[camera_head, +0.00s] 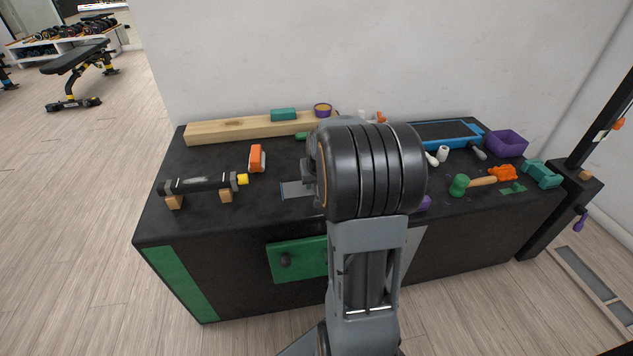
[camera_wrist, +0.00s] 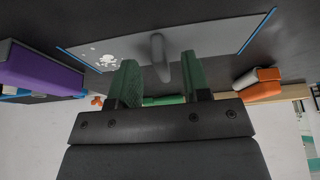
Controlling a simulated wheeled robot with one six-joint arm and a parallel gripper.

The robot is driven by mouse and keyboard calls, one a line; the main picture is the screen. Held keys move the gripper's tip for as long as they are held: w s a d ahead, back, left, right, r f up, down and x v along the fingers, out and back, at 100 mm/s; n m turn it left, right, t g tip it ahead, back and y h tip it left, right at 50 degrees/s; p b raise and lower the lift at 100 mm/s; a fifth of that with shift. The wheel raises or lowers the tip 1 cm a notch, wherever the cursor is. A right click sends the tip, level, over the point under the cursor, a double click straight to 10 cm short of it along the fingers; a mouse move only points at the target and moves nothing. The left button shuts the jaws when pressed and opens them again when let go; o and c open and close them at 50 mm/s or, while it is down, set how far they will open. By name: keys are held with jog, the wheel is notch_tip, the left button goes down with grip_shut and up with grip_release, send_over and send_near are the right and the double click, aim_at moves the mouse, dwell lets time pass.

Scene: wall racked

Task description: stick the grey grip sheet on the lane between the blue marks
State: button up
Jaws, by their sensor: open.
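A flat grey strip (camera_wrist: 210,48) lies on the dark bench top between two blue marks, one at its left end (camera_wrist: 78,60) and one at its right end (camera_wrist: 258,30) in the wrist view. I cannot tell whether it is the bare lane or the grip sheet on it. White specks (camera_wrist: 105,60) lie on its left part. A grey upright tab (camera_wrist: 160,55) stands at its near edge. My gripper (camera_wrist: 160,64) is open, its green fingers to either side of the tab without visible contact. In the head view, part of the strip (camera_head: 297,189) shows left of my gripper (camera_head: 308,180); my arm hides the rest.
A black bar (camera_head: 198,185) on wooden blocks and an orange-white tool (camera_head: 257,158) stand left. A wooden beam (camera_head: 235,129) lies behind. A blue-framed tray (camera_head: 480,133), purple bin (camera_head: 506,143), green mallet (camera_head: 459,185) and teal piece (camera_head: 542,173) crowd the right.

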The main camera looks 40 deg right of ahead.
jog(key=p+v, duration=0.4)
jog(key=v, duration=0.8)
jog(key=shift+s+r, duration=0.2)
jog(key=shift+r, duration=0.1)
jog(key=shift+a, duration=0.15)
jog(key=s+a+r+n+p, duration=0.1)
jog(key=s+a+r+p, duration=0.2)
jog(key=a+r+p, duration=0.3)
jog(key=s+a+r+n+y+p, duration=0.1)
jog(key=s+a+r+n+p, duration=0.1)
jog(key=s+a+r+p, duration=0.2)
jog(key=s+a+r+n+p, duration=0.2)
jog(key=s+a+r+p, duration=0.2)
jog(key=a+r+p, duration=0.6)
notch_tip(320, 180, up, 6)
jog(key=p, duration=0.7)
jog(key=shift+y, duration=0.4)
jog(key=shift+a, duration=0.1)
